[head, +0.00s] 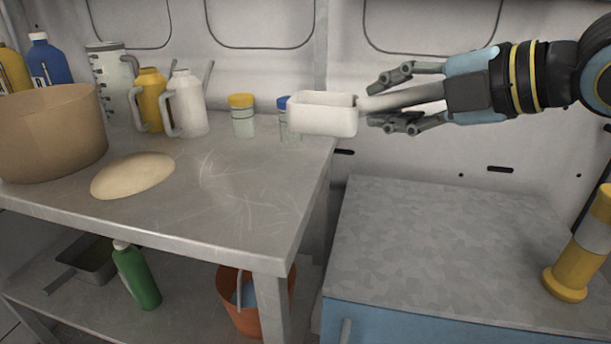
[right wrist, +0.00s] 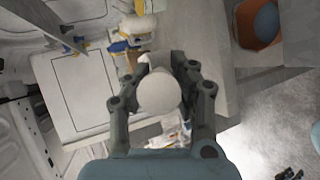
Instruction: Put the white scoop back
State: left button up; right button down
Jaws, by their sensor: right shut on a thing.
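The white scoop (head: 322,116) is held in the air by the back right corner of the steel table (head: 250,205). Its boxy bowl points left and partly hides a blue-capped jar (head: 290,133). My right gripper (head: 377,104) comes in from the right and is shut on the scoop's handle. In the right wrist view the round pale end of the scoop's handle (right wrist: 158,94) sits between the fingers of the right gripper (right wrist: 158,75). My left gripper is not in view.
A yellow-capped jar (head: 242,120), a white jug (head: 188,105) and a yellow jug (head: 150,100) stand along the table's back. A tan tub (head: 50,135) and a beige mound (head: 133,175) are at left. The grey cabinet top (head: 430,250) is mostly bare, with a yellow-and-white cylinder (head: 582,255) at right.

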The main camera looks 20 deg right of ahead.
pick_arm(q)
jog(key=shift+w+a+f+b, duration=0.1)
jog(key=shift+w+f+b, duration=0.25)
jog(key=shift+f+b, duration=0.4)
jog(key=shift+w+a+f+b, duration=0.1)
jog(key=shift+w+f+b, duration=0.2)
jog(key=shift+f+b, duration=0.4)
pick_arm(e)
jog(key=w+a+f, duration=0.3)
jog(key=w+f, duration=0.8)
jog(key=shift+w+f, duration=0.2)
jog(key=shift+w, duration=0.05)
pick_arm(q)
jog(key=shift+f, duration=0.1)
pick_arm(e)
jog(key=shift+d+f, duration=0.1)
jog(key=shift+f, duration=0.1)
jog(key=c, duration=1.2)
grip_release()
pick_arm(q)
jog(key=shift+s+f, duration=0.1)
pick_arm(e)
jog(key=shift+o, duration=0.4)
jog(key=shift+r, duration=0.1)
